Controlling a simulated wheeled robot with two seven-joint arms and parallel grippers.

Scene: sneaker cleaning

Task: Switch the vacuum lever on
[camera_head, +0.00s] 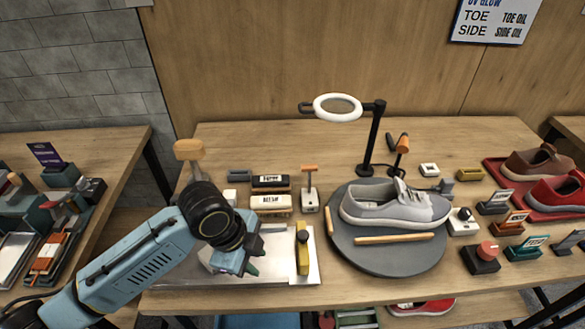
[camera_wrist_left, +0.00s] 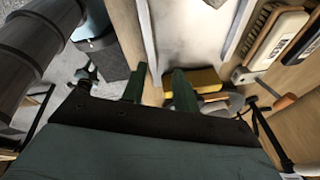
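A small white box with an upright lever topped by an orange handle (camera_head: 309,180) stands mid-table, left of the round grey turntable; I take it as the vacuum lever, though its label cannot be read. My left gripper (camera_head: 250,268) is low over the pale metal tray (camera_head: 285,270), to the left of and nearer than the lever, and does not touch it. In the left wrist view its two green fingers (camera_wrist_left: 158,90) are apart with nothing held between them. A yellow block (camera_wrist_left: 205,80) shows beyond the fingers. My right gripper is not in view.
A yellow tool (camera_head: 303,250) stands at the tray's right side, between gripper and turntable (camera_head: 375,262). Labelled brushes (camera_head: 270,203) lie left of the lever. A grey sneaker (camera_head: 395,207) sits on the turntable under a ring lamp (camera_head: 338,107). Red knob box (camera_head: 482,258) stands right.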

